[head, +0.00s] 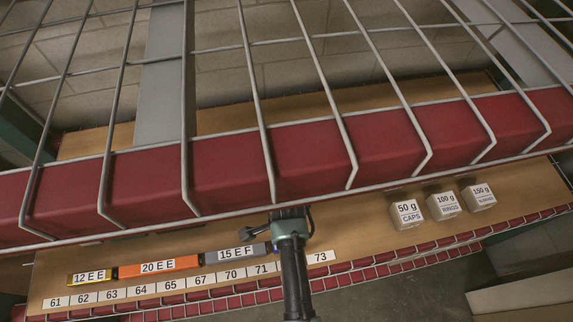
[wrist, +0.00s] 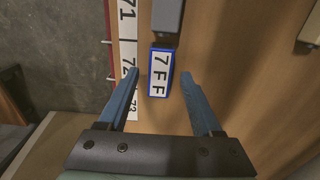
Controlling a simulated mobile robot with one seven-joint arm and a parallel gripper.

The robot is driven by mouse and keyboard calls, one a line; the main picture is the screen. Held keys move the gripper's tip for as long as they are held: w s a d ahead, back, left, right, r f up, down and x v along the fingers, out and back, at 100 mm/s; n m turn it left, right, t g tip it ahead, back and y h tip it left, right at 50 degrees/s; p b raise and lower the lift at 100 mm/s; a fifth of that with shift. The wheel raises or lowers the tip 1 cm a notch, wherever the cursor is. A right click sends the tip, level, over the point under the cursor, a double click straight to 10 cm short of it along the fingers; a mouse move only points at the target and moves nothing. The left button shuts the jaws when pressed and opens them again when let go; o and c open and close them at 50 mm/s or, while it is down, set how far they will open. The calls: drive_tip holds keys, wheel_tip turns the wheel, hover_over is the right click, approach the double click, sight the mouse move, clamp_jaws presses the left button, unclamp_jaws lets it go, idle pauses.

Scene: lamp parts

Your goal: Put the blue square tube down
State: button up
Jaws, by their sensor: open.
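My gripper (wrist: 160,77) is open, with one blue finger on each side of the tube's near end. Gaps show between the fingers and the tube.
A grey tube (wrist: 168,14) lies just beyond the blue one. Three small boxes (head: 406,213) stand right. A red beam (head: 310,150) with wire grid hangs above.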

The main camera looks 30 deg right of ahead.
wheel_tip(320, 180, up, 10)
drive_tip(key=p, duration=0.1)
drive_tip(key=shift+r, duration=0.25)
idle(0.4)
